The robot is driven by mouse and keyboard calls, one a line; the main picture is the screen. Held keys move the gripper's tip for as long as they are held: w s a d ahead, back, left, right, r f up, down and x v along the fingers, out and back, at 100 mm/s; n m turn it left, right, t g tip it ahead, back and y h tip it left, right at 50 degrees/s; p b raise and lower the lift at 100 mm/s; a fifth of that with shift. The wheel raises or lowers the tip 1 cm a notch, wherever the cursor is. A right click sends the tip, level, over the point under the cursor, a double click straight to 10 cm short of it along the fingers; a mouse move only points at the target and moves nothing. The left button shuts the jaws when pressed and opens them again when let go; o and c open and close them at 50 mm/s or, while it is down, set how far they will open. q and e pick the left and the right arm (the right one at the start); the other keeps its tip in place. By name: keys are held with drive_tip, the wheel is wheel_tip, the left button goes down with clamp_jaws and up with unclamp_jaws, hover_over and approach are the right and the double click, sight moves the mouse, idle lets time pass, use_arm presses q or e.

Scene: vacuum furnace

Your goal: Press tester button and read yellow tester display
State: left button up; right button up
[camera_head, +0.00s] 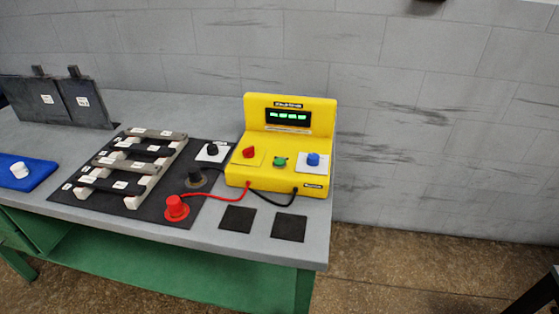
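The yellow tester (264,176) stands at the right end of the grey bench top. Its dark display (289,117) shows green characters, too small to read for certain. On its sloped front are a red connector or knob (249,152), a green button (280,161) and a blue knob or button (313,159). A red lead (215,197) runs from the tester to a red probe (176,208) standing on the dark mat. A black lead (262,199) runs to a black probe (195,177).
A rack of light and dark bars (130,160) stands on a black mat (160,210) left of the tester. Two black squares (237,219) lie in front. A blue block (25,172) and dark panels (85,101) are at left. The bench (315,225) ends just right of the tester.

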clamp_jaws()
drive_tip(key=shift+d, duration=0.1)
idle(1.2)
